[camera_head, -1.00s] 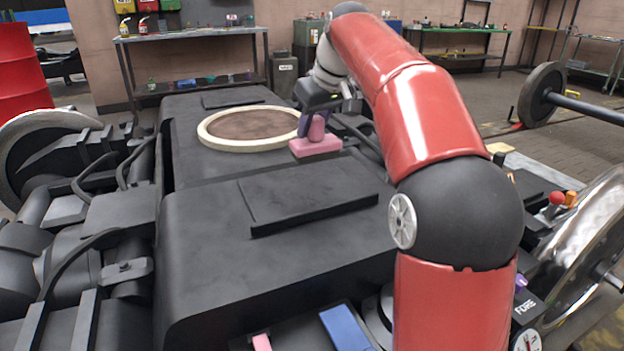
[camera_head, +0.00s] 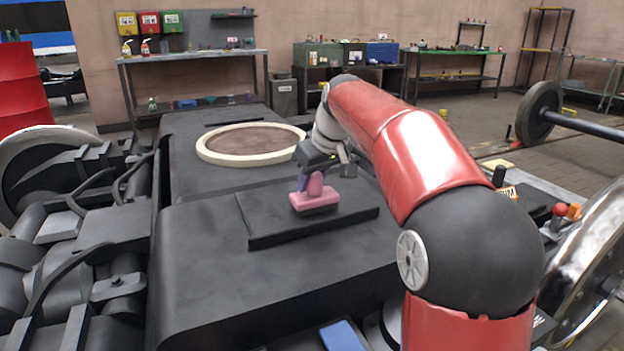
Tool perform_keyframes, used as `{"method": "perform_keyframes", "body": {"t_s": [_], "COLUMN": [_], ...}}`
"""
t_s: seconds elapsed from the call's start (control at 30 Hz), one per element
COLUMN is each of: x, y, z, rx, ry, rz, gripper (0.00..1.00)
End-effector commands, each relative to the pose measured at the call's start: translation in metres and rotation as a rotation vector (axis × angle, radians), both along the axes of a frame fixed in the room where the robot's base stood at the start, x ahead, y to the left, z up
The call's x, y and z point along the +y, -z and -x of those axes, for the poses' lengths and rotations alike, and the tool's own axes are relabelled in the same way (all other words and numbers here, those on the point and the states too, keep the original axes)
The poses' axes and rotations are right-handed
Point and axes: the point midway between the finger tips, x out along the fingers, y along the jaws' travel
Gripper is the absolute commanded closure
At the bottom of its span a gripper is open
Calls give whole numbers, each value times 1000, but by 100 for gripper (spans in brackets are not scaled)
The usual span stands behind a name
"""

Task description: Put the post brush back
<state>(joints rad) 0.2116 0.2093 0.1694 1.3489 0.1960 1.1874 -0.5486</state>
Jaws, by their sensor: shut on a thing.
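The post brush (camera_head: 314,200) is a pink block with an upright pink post and a dark underside. My gripper (camera_head: 314,178) is shut on its post from above, with a purple finger showing at the left. The brush is upright over the dark raised plate (camera_head: 268,228) on the bogie's black top. I cannot tell whether its underside touches the plate or hangs just above it. The far finger is mostly hidden.
A pale ring with a brown centre (camera_head: 250,142) lies on the bogie top behind the brush. My red arm covers the right middle. A blue block (camera_head: 341,336) shows at the front edge. A wheel (camera_head: 592,262) stands at the right. The black top (camera_head: 200,260) is clear.

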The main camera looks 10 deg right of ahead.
Motion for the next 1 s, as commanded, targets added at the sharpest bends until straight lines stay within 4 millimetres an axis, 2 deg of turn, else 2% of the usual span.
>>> {"method": "perform_keyframes", "body": {"t_s": [0.03, 0.07, 0.2, 0.47, 0.6, 0.77, 1.0], "x": [0, 0, 0, 0, -1, -7, -17], "y": [3, 2, 2, 1, -7, -33, -80], "z": [0, 0, 0, 0, 2, 13, 33], "rx": [0, 0, 1, 1, 0, -2, -1], "ry": [0, 0, 0, 0, 0, 2, 2], "rz": [0, 0, 0, 0, 1, 0, 1], "gripper": [100, 67, 49, 48, 48, 48, 48]}}
